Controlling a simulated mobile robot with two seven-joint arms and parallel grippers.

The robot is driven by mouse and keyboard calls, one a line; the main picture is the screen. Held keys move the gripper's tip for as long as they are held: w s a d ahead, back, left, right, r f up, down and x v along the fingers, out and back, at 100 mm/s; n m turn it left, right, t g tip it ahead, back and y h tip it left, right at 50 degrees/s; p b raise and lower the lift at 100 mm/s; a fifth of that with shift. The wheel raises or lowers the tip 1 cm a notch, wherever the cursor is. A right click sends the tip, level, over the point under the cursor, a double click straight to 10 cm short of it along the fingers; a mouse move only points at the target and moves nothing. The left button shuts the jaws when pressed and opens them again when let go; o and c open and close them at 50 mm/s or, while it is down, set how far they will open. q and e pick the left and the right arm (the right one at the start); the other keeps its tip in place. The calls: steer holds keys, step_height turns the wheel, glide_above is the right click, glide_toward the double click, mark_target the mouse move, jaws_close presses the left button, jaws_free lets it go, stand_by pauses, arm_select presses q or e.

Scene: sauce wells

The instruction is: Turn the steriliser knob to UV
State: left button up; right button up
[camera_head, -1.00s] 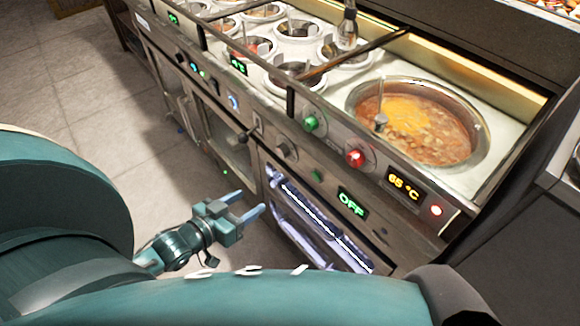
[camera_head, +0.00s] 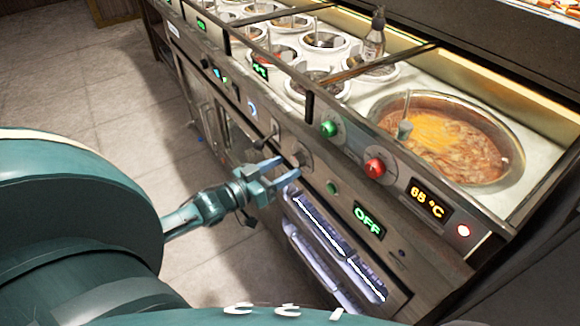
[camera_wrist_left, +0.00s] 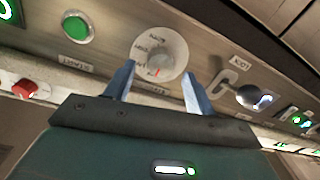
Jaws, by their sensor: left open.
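The steriliser knob (camera_wrist_left: 160,52) is a pale grey dial on a round plate in the left wrist view, with a red mark on its lower edge. The lettering around it is too small to read surely. In the head view the knob (camera_head: 304,157) is on the front panel, just beyond my left gripper (camera_head: 288,168). My left gripper is open and empty, and its blue fingers (camera_wrist_left: 158,70) frame the knob's lower part in the wrist view. I cannot tell whether they touch it. A green OFF display (camera_head: 368,221) is lit. My right gripper is not in view.
A green button (camera_wrist_left: 76,27) and a lock lever (camera_wrist_left: 252,96) flank the knob. A green knob (camera_head: 328,129) and a red knob (camera_head: 375,168) sit above on the panel. A soup pot (camera_head: 515,165) and sauce wells fill the counter. Lit steriliser shelves (camera_head: 325,235) are below.

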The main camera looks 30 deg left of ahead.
mark_target(298, 160)
arm_select(q)
steer(key=shift+x, duration=1.35)
steer(key=shift+c, duration=0.2)
steer(key=c, duration=0.9)
